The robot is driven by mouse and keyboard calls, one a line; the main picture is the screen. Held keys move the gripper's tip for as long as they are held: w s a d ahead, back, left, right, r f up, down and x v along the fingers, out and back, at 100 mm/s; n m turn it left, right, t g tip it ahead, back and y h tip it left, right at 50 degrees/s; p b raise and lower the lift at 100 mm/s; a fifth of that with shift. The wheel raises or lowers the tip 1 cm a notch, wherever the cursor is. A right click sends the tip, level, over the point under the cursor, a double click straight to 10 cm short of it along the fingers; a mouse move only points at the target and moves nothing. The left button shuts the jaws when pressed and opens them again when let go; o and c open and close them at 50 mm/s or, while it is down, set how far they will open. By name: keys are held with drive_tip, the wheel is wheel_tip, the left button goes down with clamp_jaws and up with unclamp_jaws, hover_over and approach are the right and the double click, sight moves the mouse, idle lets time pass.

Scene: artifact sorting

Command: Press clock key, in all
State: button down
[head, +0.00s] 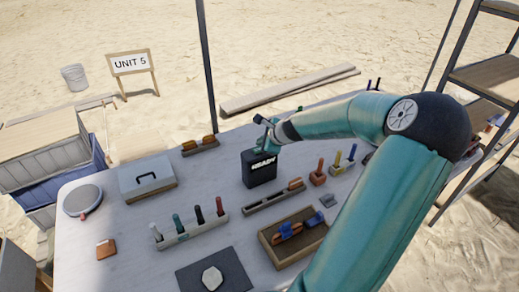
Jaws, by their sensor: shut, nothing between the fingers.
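A black box (260,174) with the white word "READY" on its front stands upright near the middle of the table. It is the only thing here that looks like a clock; its keys cannot be made out. My gripper (268,138) is shut and empty at the upper back edge of this box. It partly hides the box's top, and I cannot tell whether it touches it.
The white table (140,240) holds a rack of colored tools (190,234), a wooden tray (272,250) with blue and orange items, a grey case (147,182), a dark mat (240,284) with a pale stone, and a round plate (82,199). A dark pole (207,70) rises behind.

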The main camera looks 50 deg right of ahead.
idle(0.6)
drive_tip(key=shift+f, duration=0.4)
drive_tip(key=shift+f, duration=0.4)
idle(0.4)
drive_tip(key=shift+r, duration=0.8)
drive_tip(key=shift+r, duration=0.1)
drive_tip(key=shift+r, duration=2.45)
